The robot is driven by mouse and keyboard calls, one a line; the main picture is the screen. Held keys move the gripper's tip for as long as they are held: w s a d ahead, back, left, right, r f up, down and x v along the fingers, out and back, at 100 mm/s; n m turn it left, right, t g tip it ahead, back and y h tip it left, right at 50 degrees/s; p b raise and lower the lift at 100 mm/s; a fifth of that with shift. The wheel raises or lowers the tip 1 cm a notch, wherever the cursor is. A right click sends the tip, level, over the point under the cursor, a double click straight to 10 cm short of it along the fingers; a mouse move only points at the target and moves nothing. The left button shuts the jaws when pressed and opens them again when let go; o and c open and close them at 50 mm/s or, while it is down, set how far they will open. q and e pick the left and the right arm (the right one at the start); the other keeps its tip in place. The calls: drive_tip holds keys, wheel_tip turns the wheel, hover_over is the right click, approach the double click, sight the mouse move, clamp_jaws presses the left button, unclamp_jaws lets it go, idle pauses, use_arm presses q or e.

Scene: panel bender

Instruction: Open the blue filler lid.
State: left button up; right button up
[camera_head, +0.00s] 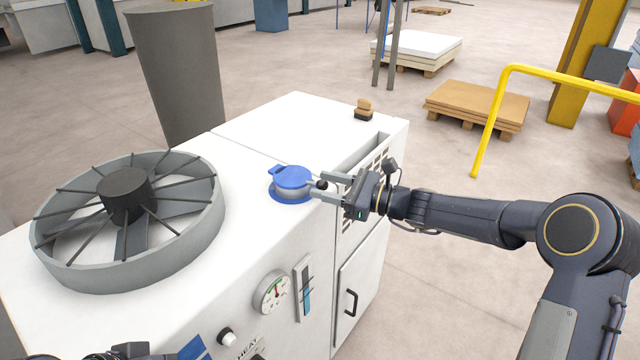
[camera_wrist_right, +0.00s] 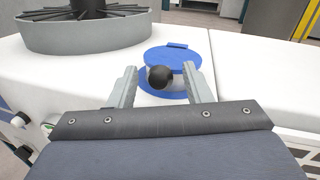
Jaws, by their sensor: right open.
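The blue filler lid (camera_head: 292,178) sits flat and shut on a short grey neck with a blue base ring on top of the white machine. A tab sticks out at its far left, and a black ball knob (camera_head: 321,185) is on its right side. My right gripper (camera_head: 314,187) comes from the right with its fingers around the knob, open. In the right wrist view the knob (camera_wrist_right: 160,77) is between the two apart fingers, with the blue lid (camera_wrist_right: 172,59) just beyond. Only a dark part of my left arm shows at the bottom left; its gripper is not visible.
A large round fan (camera_head: 128,215) in a grey ring stands on the white machine (camera_head: 235,250) left of the lid. A gauge (camera_head: 271,292) is on the front panel. A small brown-and-black block (camera_head: 364,109) lies behind. A yellow rail (camera_head: 490,120) stands beyond my right arm.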

drive_tip(key=shift+x, duration=0.75)
clamp_jaws()
